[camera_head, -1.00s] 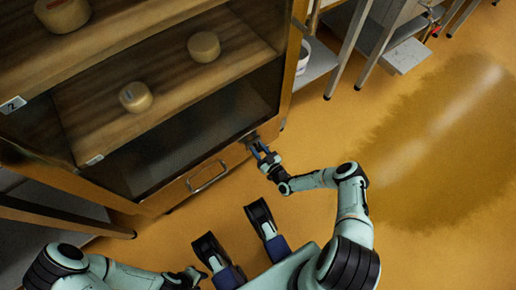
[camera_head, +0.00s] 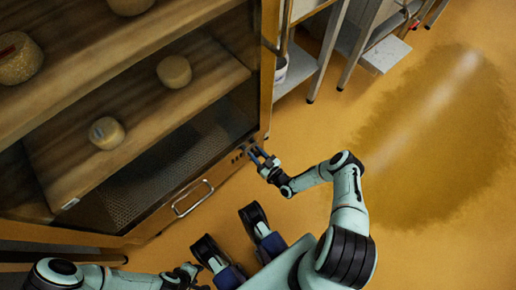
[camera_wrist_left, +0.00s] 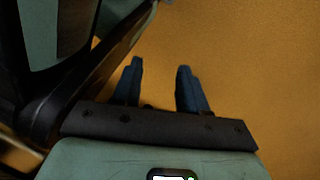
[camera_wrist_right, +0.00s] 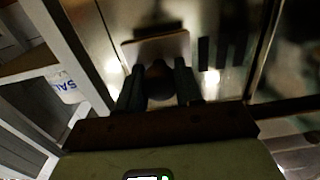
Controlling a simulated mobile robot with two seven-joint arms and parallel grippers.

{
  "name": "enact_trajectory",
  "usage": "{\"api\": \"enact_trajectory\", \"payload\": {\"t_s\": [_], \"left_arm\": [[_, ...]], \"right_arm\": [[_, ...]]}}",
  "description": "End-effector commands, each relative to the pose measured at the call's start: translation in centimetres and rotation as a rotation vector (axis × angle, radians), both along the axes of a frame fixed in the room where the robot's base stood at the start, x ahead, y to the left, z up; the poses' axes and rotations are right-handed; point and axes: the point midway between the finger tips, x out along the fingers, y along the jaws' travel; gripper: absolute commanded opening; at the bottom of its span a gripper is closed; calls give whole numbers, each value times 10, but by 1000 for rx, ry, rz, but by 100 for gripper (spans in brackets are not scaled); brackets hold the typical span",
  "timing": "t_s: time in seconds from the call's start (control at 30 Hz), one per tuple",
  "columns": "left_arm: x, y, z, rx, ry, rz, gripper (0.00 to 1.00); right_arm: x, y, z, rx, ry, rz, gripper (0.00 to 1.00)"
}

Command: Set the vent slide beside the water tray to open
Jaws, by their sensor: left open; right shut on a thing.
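My right gripper (camera_head: 258,157) is at the lower right corner of the cabinet front and is shut on the vent slide's dark round knob (camera_wrist_right: 160,82). The slide's pale plate (camera_wrist_right: 155,48) shows behind the knob in the right wrist view. Several dark vent slots (camera_wrist_right: 222,55) lie uncovered beside the plate; they show small to the left of the gripper in the head view (camera_head: 237,155). The water tray (camera_head: 178,212), with a bar handle, is further left in the cabinet base. My left gripper (camera_wrist_left: 160,80) is open and empty above bare floor.
The wooden cabinet holds cheeses (camera_head: 106,133) on shelves above a dark mesh area (camera_head: 150,180). Metal-legged tables (camera_head: 335,50) and a white container (camera_head: 280,68) stand right of it. The orange floor (camera_head: 310,135) is open, with a darker wet-looking patch (camera_head: 440,150).

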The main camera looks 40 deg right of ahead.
Motion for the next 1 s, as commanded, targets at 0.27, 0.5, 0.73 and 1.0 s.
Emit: {"api": "enact_trajectory", "payload": {"t_s": [0.27, 0.5, 0.73, 1.0], "left_arm": [[0, 0, 0, 1, -2, 1, 43], [0, 1, 0, 0, -1, 1, 43], [1, 0, 1, 1, -4, 1, 43], [22, -2, 17, 6, -75, -6, 43]], "right_arm": [[1, -7, 3, -7, -9, -14, 0], [1, -7, 2, -7, -7, -13, 58], [-2, -5, 1, -5, -3, -9, 58], [-44, -9, 2, -6, -1, -11, 58]]}}
